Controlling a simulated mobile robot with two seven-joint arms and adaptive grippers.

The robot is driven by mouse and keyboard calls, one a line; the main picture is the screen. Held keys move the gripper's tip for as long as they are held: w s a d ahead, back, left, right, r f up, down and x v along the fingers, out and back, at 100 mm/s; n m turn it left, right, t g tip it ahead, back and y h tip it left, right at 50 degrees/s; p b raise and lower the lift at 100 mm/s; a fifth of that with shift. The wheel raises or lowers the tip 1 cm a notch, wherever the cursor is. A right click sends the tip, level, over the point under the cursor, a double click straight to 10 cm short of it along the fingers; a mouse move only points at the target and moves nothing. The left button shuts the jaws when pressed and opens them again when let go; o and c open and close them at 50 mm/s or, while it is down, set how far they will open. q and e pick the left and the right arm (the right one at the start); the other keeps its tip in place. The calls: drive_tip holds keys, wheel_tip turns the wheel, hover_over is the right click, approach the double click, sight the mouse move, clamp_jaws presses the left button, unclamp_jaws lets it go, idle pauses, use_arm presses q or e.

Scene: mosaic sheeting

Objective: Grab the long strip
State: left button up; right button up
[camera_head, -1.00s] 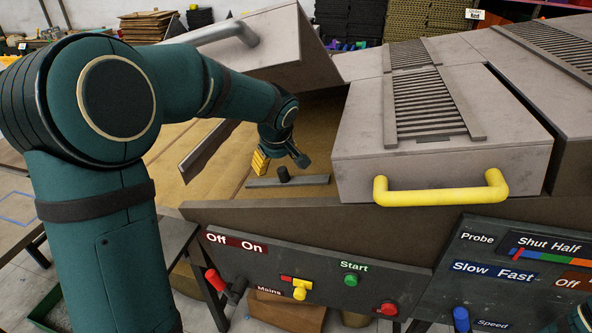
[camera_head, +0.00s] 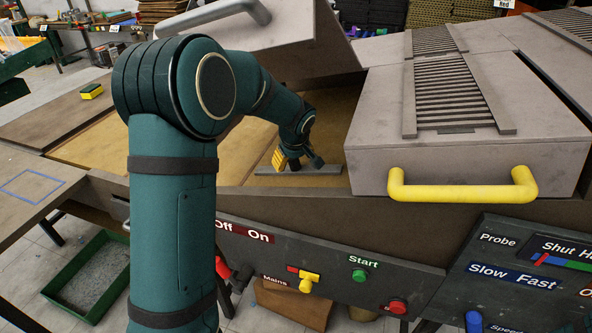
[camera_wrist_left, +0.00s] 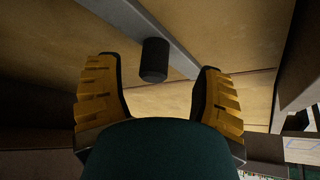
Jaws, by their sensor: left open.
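The long strip (camera_head: 326,170) is a flat grey bar with a short black knob standing up from it. It lies on the tan bed inside the machine, left of the grey box with the yellow handle. My left gripper (camera_head: 297,161) is open just above the strip, with yellow-padded fingers. In the left wrist view, the strip (camera_wrist_left: 130,18) runs diagonally and its black knob (camera_wrist_left: 154,60) shows between and beyond the open fingertips (camera_wrist_left: 157,78). I see no contact there. My right gripper is out of view.
The grey box with a yellow handle (camera_head: 462,194) stands close right of the strip. A raised grey cover (camera_head: 290,40) hangs above my left forearm. The control panel (camera_head: 330,262) is in front. A yellow-and-black sponge-like block (camera_head: 91,91) lies far left.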

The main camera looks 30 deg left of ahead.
sight(295, 163)
use_arm(q)
drive_tip(key=shift+w+b+x, duration=0.15)
drive_tip(key=shift+b+x, duration=0.05)
drive_tip(key=shift+x, duration=0.85)
drive_tip(key=shift+w+b+x, duration=0.15)
drive_tip(key=shift+w+x, duration=0.05)
drive_tip(key=shift+x, duration=0.85)
drive_tip(key=shift+r, duration=0.1)
clamp_jaws()
